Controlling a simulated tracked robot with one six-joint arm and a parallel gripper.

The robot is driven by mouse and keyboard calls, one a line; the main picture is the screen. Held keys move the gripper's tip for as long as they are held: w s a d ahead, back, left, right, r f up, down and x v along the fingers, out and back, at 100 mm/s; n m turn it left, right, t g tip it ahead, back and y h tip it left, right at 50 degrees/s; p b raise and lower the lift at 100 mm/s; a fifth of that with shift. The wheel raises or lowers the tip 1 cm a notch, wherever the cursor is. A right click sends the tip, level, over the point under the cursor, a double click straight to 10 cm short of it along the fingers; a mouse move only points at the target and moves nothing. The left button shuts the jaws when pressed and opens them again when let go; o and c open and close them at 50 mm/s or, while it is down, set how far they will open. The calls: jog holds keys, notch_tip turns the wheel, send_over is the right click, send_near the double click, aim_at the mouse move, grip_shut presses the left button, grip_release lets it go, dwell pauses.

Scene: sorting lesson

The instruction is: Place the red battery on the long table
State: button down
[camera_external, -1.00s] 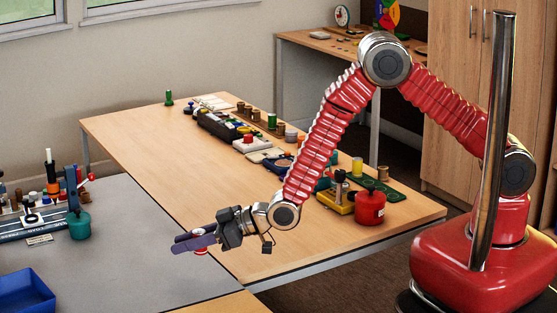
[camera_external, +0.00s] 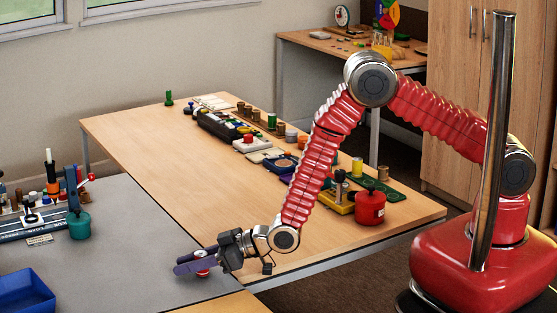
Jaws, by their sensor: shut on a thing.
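The red battery (camera_external: 202,272) is a small red-and-white thing at the jaws of my gripper (camera_external: 192,263), partly hidden by the purple fingers. My gripper is shut on it, low over the right edge of the grey table top. I cannot tell whether the battery touches the surface. The long table (camera_external: 170,165) is the wooden top running from the back left to the front right. Its near left edge lies just beside my gripper.
Several blocks, spools and trays line the long table's far side, with a yellow holder (camera_external: 338,201) and red canister (camera_external: 370,208) at its right end. The wood's left part is bare. A blue bin (camera_external: 25,290) and teal jar (camera_external: 79,225) stand on the grey table (camera_external: 120,260).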

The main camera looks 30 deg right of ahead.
jog(key=shift+f, duration=0.15)
jog(key=c, duration=1.4)
grip_release()
jog(key=shift+c, duration=0.2)
jog(key=shift+s+d, duration=0.1)
jog(key=v, duration=1.3)
jog(key=shift+s+d, duration=0.1)
jog(key=shift+d, duration=0.15)
